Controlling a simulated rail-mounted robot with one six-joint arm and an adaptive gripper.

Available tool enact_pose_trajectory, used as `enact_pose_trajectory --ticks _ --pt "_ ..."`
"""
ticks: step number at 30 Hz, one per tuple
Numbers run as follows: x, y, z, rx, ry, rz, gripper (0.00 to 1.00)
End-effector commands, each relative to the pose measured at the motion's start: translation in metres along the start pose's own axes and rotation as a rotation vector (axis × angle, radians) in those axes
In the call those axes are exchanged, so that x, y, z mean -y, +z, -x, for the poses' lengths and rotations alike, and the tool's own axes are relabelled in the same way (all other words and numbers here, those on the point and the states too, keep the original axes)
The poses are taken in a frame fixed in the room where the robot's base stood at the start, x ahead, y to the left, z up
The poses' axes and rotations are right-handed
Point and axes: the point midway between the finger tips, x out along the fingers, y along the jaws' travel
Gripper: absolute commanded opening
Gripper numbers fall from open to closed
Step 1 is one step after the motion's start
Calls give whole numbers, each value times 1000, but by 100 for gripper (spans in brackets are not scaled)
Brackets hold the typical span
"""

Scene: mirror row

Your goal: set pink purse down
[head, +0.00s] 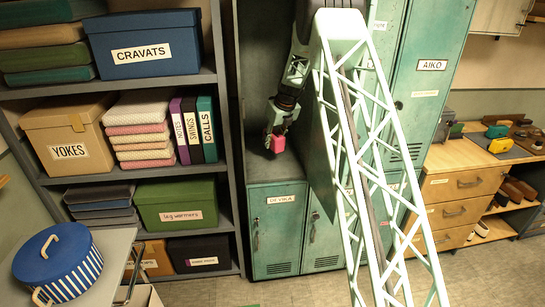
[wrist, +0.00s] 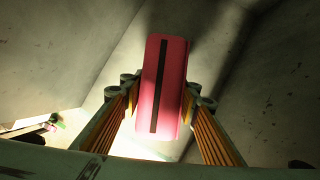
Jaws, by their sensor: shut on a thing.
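The pink purse (head: 277,144) hangs at the end of my gripper (head: 272,133), inside an open compartment of the green lockers. In the wrist view the purse (wrist: 161,85) is a pink block with a dark stripe along its face. It sits between the two fingers of my gripper (wrist: 160,105), which are shut on its sides. Grey compartment walls surround it in the wrist view. The compartment floor (head: 285,172) shows just below the purse in the head view. I cannot tell whether the purse touches it.
The open compartment stands above a shut lower locker door (head: 275,230). A dark shelf (head: 125,182) with labelled boxes is on the left. My lattice arm link crosses the lockers on the right. A wooden drawer unit (head: 455,190) stands at far right. A blue round box (head: 58,262) is at lower left.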

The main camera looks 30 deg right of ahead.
Motion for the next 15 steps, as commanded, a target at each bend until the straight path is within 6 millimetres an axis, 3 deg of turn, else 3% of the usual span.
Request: enact_pose_trajectory --ticks 9,15 --pt "0 -16 -37 -1 0 0 17" --pt "0 -19 -45 -1 0 0 17"
